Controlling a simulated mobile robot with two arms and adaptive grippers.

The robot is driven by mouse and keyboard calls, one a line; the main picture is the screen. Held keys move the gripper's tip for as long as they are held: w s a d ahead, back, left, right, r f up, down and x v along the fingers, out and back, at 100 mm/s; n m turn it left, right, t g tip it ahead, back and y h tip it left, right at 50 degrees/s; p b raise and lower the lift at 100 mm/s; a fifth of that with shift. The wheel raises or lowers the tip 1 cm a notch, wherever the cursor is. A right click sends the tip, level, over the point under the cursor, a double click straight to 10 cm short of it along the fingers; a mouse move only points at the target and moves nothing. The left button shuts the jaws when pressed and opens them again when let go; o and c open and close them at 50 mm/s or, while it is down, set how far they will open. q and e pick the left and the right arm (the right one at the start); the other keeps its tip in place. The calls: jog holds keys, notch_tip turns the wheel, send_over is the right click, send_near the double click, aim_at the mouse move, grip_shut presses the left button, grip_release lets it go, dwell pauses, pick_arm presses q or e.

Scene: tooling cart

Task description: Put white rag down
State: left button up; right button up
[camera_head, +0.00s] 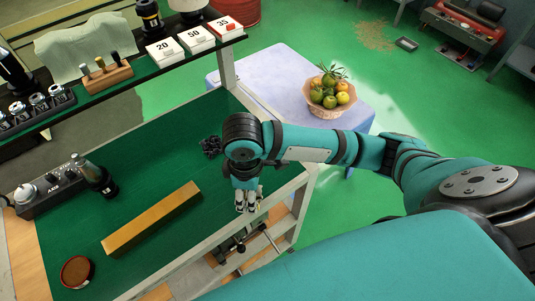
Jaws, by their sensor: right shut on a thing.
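My right gripper (248,202) points down over the right edge of the green-topped cart (140,205). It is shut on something. Small pale parts show at its fingertips, but I cannot tell how much of this is the held thing and how much is the fingers. A pale, whitish-green cloth (92,47) is spread over the upper shelf at the upper left, apart from the gripper. I cannot tell whether it is the white rag. My left gripper is out of view.
A long yellow bar (150,218), a round brown-topped container (76,271) and a small black thing (211,147) lie on the cart top. A dark tool holder (60,190) stands at left. A fruit basket (330,100) stands on a pale table (265,75) beyond.

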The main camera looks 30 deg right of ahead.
jog(key=w+d, duration=0.2)
jog(key=w+d+p, duration=0.1)
jog(key=w+d, duration=0.1)
jog(key=w+d+p, duration=0.1)
jog(key=w+d, duration=0.1)
jog(key=shift+w+d+f, duration=0.2)
jog(key=shift+w+f, duration=0.05)
jog(key=shift+w, duration=0.05)
jog(key=w+d, duration=0.2)
jog(key=w+d+p, duration=0.1)
jog(key=w, duration=0.1)
jog(key=shift+d+f, duration=0.4)
jog(key=shift+w+d+f, duration=0.1)
jog(key=shift+w+f, duration=0.05)
jog(key=shift+f, duration=0.05)
notch_tip(320, 180, down, 3)
jog(key=shift+r+p, duration=0.1)
jog(key=shift+p, duration=0.55)
jog(key=shift+f, duration=0.2)
jog(key=shift+f, duration=0.1)
jog(key=o, duration=1)
notch_tip(320, 180, up, 12)
jog(key=b, duration=0.2)
jog(key=shift+b, duration=0.35)
